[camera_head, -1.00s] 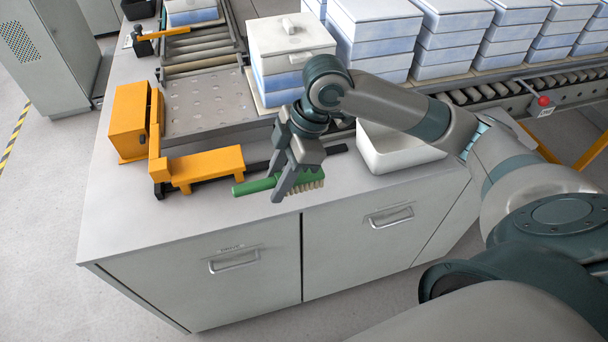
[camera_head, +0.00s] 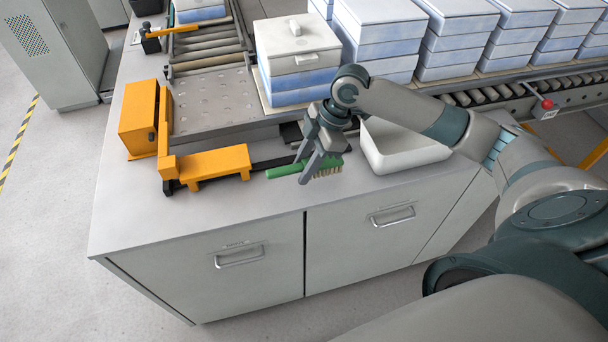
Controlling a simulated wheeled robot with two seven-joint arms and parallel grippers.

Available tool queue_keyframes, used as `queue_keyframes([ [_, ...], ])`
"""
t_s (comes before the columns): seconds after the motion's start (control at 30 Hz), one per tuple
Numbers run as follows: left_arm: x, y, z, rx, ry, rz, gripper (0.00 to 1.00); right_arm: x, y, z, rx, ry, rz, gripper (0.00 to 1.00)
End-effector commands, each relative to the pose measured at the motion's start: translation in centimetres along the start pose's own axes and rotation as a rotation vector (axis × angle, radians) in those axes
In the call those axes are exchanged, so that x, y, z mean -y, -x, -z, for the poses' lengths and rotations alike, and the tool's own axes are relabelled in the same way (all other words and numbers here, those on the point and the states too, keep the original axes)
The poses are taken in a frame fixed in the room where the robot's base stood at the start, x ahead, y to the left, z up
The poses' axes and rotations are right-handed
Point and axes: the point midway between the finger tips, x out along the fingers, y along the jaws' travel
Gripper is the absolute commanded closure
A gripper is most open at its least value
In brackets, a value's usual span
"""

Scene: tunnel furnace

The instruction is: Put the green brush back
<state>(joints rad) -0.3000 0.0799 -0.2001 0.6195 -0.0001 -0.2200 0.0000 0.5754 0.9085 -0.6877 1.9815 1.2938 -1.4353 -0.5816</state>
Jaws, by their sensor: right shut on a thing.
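The green brush (camera_head: 285,171) has a green handle pointing left and pale bristles at its right end. My right gripper (camera_head: 312,172) is shut on the brush near the middle, with its fingers pointing down. The brush is at the grey counter (camera_head: 240,205), left of the white bin (camera_head: 408,152). I cannot tell whether it touches the counter top or hangs just above it. My left gripper is not in view.
An orange fixture (camera_head: 215,163) with a black bar stands left of the brush. Stacked white and blue boxes (camera_head: 298,62) and a roller conveyor (camera_head: 480,95) lie behind. The counter's front strip is clear.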

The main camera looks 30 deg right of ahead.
Motion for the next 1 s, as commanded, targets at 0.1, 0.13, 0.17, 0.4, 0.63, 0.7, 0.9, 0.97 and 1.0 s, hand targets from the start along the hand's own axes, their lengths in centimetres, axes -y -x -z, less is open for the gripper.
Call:
queue_keyframes([
  [0.1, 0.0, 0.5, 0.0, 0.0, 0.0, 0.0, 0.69, 0.1, -0.6, -0.2, 0.0, -0.002, 0.003, 1.0],
  [0.13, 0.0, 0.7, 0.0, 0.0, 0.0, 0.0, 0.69, 0.1, -0.9, -0.3, 0.0, -0.002, 0.004, 1.0],
  [0.17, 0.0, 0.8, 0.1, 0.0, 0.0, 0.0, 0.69, 0.1, -1.2, -0.5, 0.0, -0.002, 0.005, 1.0],
  [0.4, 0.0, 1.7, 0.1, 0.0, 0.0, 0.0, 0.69, 0.1, -3.4, -1.5, 0.001, -0.001, 0.001, 1.0],
  [0.63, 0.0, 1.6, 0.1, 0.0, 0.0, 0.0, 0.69, 0.1, -3.6, -1.6, 0.001, 0.0, 0.0, 1.0],
  [0.7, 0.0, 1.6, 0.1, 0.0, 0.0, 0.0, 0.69, 0.1, -3.6, -1.6, 0.001, 0.0, 0.0, 1.0],
  [0.9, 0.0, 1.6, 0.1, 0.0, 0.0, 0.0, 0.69, 0.1, -3.9, -1.7, 0.001, 0.0, 0.001, 0.5],
  [0.97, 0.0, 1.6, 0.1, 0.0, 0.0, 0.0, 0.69, 0.1, -3.9, -1.7, 0.001, 0.0, 0.001, 0.5],
  [1.0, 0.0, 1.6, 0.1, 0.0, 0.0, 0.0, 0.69, 0.1, -3.9, -1.7, 0.001, 0.0, 0.001, 0.5],
])
